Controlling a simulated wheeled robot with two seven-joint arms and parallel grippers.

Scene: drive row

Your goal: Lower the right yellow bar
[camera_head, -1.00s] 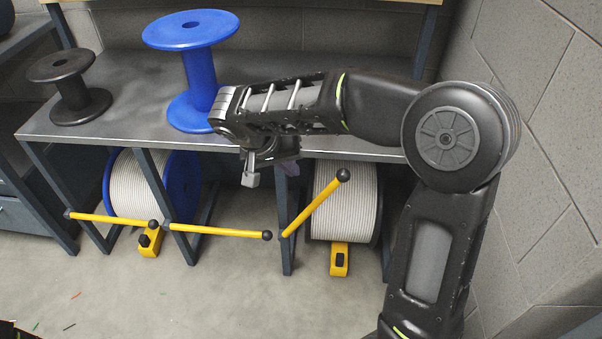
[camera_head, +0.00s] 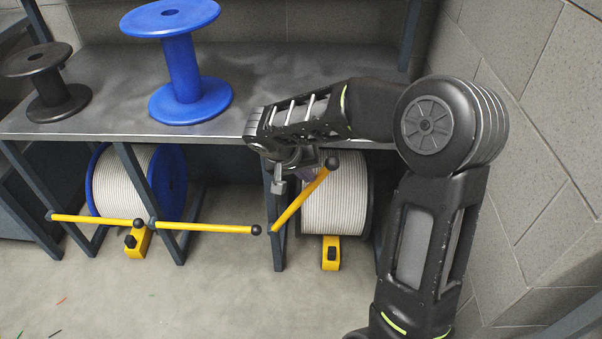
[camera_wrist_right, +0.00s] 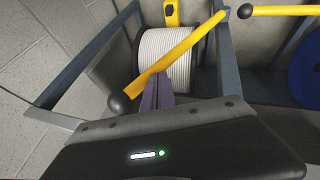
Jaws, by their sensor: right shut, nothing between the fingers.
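The right yellow bar (camera_head: 299,199) slants up to the right from its lower left end at the bench leg to a black ball. It crosses in front of the right cable drum (camera_head: 338,205). In the right wrist view the bar (camera_wrist_right: 184,49) runs from the ball at lower left to the upper right. My right gripper (camera_head: 304,174) is shut and empty, just left of the bar's ball end. In the right wrist view its purple fingers (camera_wrist_right: 158,91) overlap the bar near the ball; I cannot tell if they touch. My left gripper is out of view.
Two other yellow bars, the left (camera_head: 97,219) and the middle (camera_head: 207,228), lie nearly level. A blue spool (camera_head: 182,70) and a black spool (camera_head: 48,80) stand on the grey bench (camera_head: 120,107) above. A block wall (camera_head: 545,150) is close on the right. The floor in front is mostly clear.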

